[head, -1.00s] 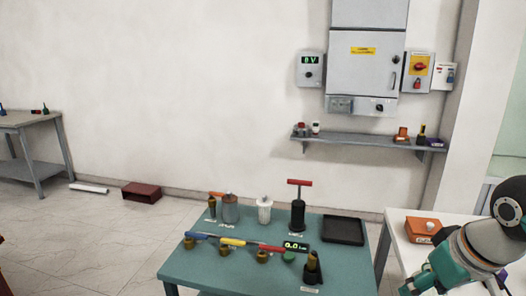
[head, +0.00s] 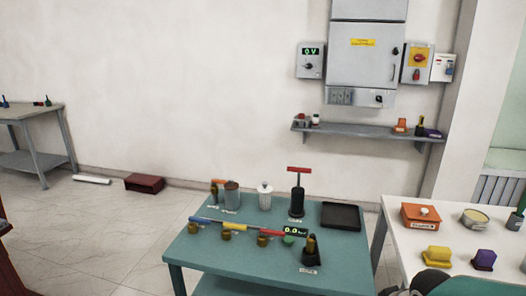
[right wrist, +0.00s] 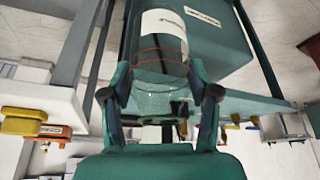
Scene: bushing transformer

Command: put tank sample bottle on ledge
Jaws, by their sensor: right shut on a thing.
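My right gripper (right wrist: 160,98) is shut on a clear bottle (right wrist: 160,68) in the right wrist view. The bottle has a white label and red ring lines, and one finger lies on each side of it. The ledge (head: 360,130) is a grey shelf on the wall below the electrical cabinet in the head view. In that view only a teal and dark part of my right arm shows at the bottom right edge; the bottle is out of sight there. My left gripper is in neither view.
Small items stand at both ends of the ledge, including an orange block (head: 400,126); its middle is clear. A teal table (head: 205,268) with tools and a black tray (head: 341,216) stands in front. A white table (head: 395,222) with an orange box (head: 421,216) is at right.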

